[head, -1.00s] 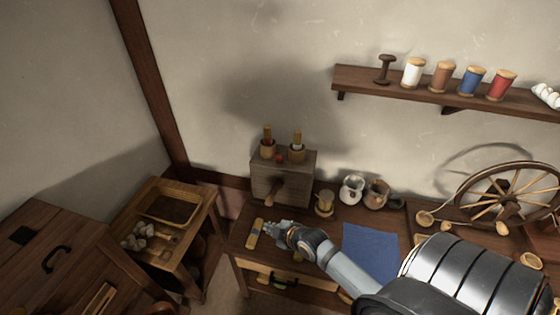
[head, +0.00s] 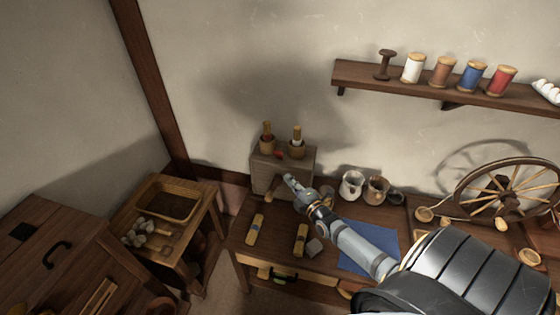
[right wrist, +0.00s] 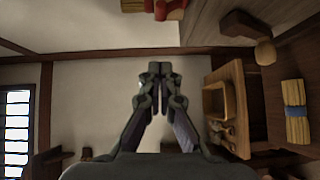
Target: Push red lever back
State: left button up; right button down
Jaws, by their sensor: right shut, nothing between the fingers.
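A grey-brown wooden box (head: 265,176) stands at the back left of the table. A small red knob (head: 279,155), which I take for the red lever's end, shows on its top between two wooden cups. In the right wrist view a red part (right wrist: 172,9) shows at the top edge, partly cut off. A brown wooden handle (right wrist: 240,25) with a round knob sticks out of the box's front. My right gripper (head: 288,180) is shut and empty, in front of the box and below the red knob. It overlaps the box in the picture; contact cannot be told. My left gripper is out of view.
Wooden cups (head: 297,151) with stoppered tops stand on the box. Pale jugs (head: 352,186) stand right of it. Yellow bundles (head: 255,228) and a blue cloth (head: 378,250) lie on the table. A spinning wheel (head: 500,190) is at right, a side table at left.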

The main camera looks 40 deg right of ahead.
jog(key=b, duration=0.7)
send_near(275, 154)
jog(key=w+a, duration=0.3)
jog(key=w+d+b, duration=0.3)
jog(key=b, duration=0.2)
jog(key=shift+d+f, duration=0.1)
jog(key=shift+d, duration=0.05)
